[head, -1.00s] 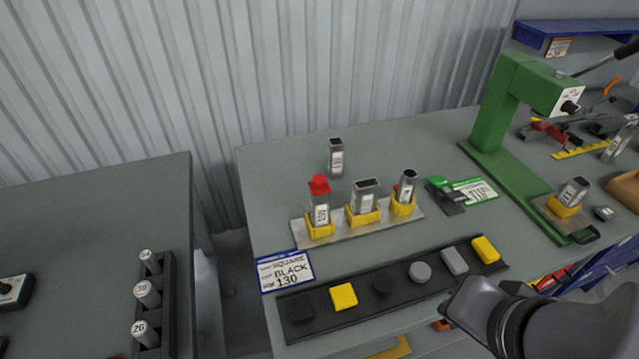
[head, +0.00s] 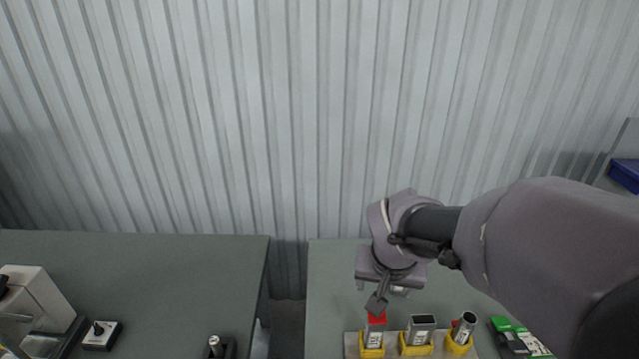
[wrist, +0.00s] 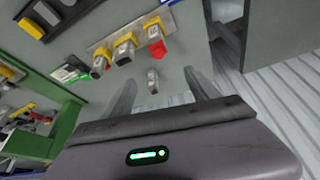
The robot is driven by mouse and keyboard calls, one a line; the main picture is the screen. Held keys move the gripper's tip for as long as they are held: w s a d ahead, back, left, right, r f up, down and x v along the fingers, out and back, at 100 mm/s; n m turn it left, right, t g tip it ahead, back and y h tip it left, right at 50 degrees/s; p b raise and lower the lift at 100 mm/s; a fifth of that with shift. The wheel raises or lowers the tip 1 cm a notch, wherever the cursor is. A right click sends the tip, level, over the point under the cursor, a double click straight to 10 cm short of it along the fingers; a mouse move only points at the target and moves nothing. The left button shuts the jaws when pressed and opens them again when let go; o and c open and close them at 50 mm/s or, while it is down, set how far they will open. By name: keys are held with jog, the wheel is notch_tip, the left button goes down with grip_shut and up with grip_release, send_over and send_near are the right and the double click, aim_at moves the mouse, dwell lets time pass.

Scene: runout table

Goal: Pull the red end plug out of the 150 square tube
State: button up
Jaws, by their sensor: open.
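The red end plug (head: 376,318) sits in the top of the leftmost upright square tube (head: 373,336) in the head view. That tube stands in a yellow holder (head: 371,352); its label is too small to read. In the wrist view the red plug (wrist: 156,48) is beyond the fingertips, near the top centre. My gripper (head: 388,298) is open and empty, above and just behind the plug in the head picture; one finger nearly overlaps the plug there. In the wrist view the fingers of my gripper (wrist: 163,82) are wide apart, with no visible contact with the plug.
A wider tube (head: 423,325) and a round tube (head: 465,325) stand in holders right of the plugged tube.

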jog(key=b+x, duration=0.4)
jog(key=x, duration=1.3)
jog(key=shift+s+f, duration=0.15)
jog(key=shift+f, duration=0.05)
grip_shut()
dwell(1.1)
jog(key=shift+r, duration=0.15)
jog(key=shift+r+p, duration=1.6)
jog(key=shift+r, duration=0.85)
